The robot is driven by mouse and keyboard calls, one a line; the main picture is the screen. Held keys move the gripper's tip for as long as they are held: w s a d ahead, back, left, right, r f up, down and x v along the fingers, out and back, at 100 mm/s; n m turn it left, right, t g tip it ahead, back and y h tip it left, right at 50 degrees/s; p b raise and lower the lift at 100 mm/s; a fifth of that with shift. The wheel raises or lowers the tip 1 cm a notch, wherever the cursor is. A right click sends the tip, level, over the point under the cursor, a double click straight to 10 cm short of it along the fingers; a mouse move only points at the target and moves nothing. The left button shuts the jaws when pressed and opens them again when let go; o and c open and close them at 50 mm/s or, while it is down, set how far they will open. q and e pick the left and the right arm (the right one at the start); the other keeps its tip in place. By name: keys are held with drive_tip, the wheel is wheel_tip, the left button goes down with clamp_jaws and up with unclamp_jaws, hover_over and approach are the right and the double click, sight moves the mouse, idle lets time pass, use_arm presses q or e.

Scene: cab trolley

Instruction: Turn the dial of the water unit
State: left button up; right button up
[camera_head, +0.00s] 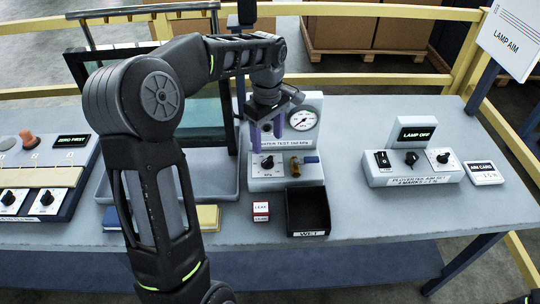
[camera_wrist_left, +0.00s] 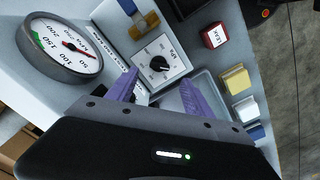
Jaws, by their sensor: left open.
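The water unit (camera_head: 285,180) is a grey box in the middle of the table, labelled as a water test at 160 kPa. Its dial (camera_head: 267,162) is a black knob on a white plate. In the left wrist view the dial (camera_wrist_left: 158,64) lies just beyond and between the fingertips, apparently not gripped. A round gauge (camera_head: 303,120) stands behind; its red needle shows low on the scale in the wrist view (camera_wrist_left: 68,46). A brass valve piece (camera_head: 295,167) is right of the dial. My left gripper (camera_head: 266,145), with purple fingers, is open above the dial. My right gripper is out of view.
A black bin (camera_head: 308,212) and a red-and-white leak block (camera_head: 261,211) stand in front of the unit. A lamp unit (camera_head: 412,165) is to the right, a switch panel (camera_head: 40,180) to the left. A grey tray (camera_head: 226,185) lies left of the unit.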

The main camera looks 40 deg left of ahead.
sight(268, 159)
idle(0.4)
use_arm(q)
drive_tip(key=shift+f+p, duration=0.55)
drive_tip(key=shift+f, duration=3.35)
clamp_jaws()
